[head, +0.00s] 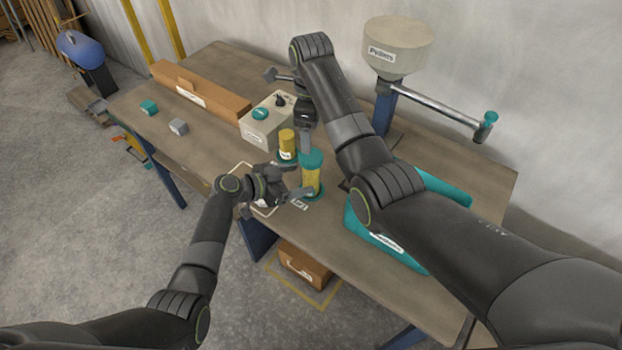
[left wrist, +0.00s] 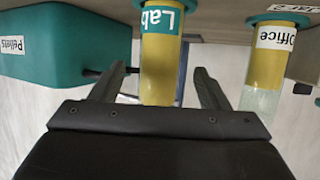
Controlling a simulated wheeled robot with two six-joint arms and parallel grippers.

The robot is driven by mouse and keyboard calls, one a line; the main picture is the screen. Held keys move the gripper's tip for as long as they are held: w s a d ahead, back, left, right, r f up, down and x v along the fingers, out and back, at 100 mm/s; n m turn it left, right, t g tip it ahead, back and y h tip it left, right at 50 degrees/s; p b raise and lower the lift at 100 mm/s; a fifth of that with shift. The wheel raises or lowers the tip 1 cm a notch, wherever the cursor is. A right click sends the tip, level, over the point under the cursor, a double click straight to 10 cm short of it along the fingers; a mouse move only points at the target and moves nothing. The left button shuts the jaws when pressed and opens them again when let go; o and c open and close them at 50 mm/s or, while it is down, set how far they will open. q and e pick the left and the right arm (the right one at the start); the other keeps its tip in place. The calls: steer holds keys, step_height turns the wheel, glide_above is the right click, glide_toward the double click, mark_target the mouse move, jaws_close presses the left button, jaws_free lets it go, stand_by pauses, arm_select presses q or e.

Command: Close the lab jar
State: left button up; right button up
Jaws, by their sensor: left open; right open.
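The lab jar (head: 311,182) stands upright on the table, filled with yellow, with a teal lid (head: 311,158) at its top. I cannot tell whether the lid is seated on the jar. In the left wrist view, which is upside down, the jar (left wrist: 160,70) shows its teal "Lab" label and stands between the open fingers of my left gripper (left wrist: 160,90). In the head view my left gripper (head: 300,193) is low beside the jar. My right gripper (head: 306,147) points down just above the lid, open; its fingertips are partly hidden.
A yellow office jar (head: 287,140) stands close behind; it also shows in the left wrist view (left wrist: 277,65). A beige box (head: 262,127) with a teal button is behind it. A teal pellets bin (head: 447,188) lies right, under my right arm. The table's left part is mostly clear.

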mark_target(303, 178)
arm_select(q)
steer(key=shift+x, duration=2.6)
